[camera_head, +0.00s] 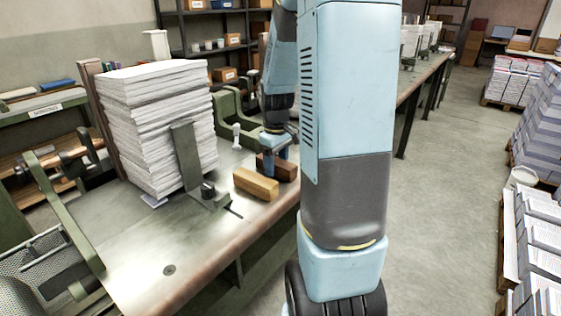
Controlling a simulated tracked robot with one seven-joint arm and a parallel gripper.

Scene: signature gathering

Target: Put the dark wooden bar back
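The dark wooden bar (287,172) is on the metal bench, near its right edge, partly hidden by my gripper and by my arm. My gripper (273,165) points down at the dark bar, with its blue fingers at the bar's left part. I cannot tell whether the fingers are closed on it or only around it, nor whether the bar touches the bench. A lighter wooden bar (256,184) lies just in front and to the left of the dark bar.
A tall paper stack (155,125) stands on the bench (150,235), with a green upright stop (187,155) before it. Green machine parts (232,110) stand behind my gripper. The bench front is clear. Pallets of paper (535,200) line the right; open floor lies between.

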